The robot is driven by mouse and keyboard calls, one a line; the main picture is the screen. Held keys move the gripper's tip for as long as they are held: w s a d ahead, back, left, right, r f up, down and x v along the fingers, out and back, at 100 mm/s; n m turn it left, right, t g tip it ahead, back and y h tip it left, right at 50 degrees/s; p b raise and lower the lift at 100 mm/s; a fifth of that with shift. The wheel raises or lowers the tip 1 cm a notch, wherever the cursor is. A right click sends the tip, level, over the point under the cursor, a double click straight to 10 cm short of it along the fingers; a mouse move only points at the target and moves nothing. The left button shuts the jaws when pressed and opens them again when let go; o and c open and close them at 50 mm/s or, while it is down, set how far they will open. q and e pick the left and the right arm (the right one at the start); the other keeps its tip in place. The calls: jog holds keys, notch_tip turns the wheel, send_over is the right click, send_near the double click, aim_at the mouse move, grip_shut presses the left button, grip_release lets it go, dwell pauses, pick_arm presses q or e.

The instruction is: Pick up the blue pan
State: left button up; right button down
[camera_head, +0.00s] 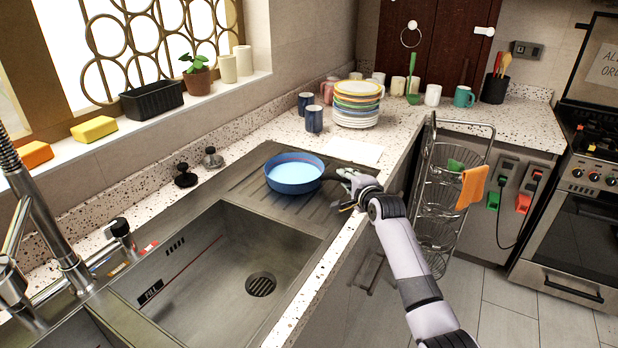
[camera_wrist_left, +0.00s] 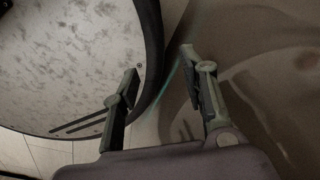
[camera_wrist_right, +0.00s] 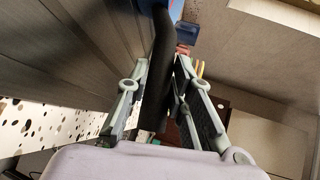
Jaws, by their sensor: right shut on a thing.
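The blue pan (camera_head: 294,174) sits on the ridged drainboard of the sink in the head view, its dark handle pointing right. My right gripper (camera_head: 347,188) is at the handle. In the right wrist view the black handle (camera_wrist_right: 157,75) runs between the two fingers of the right gripper (camera_wrist_right: 160,85), which are shut on it. Only a bit of the blue pan shows at the top there. My left gripper (camera_wrist_left: 160,62) shows only in the left wrist view, its fingers apart with nothing between them.
The sink basin (camera_head: 195,285) lies left of the pan. A stack of plates (camera_head: 357,104) and blue mugs (camera_head: 314,118) stand behind it on the speckled counter. A wire rack (camera_head: 440,190) with an orange cloth (camera_head: 472,187) stands right of my right arm.

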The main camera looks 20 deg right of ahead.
jog(key=shift+r, duration=0.2)
dwell(0.3)
jog(key=shift+w+r, duration=0.1)
jog(key=shift+r, duration=0.05)
jog(key=shift+r, duration=0.75)
notch_tip(320, 180, up, 18)
jog(key=shift+b, duration=0.4)
dwell(0.3)
jog(key=shift+r, duration=0.1)
dwell(0.4)
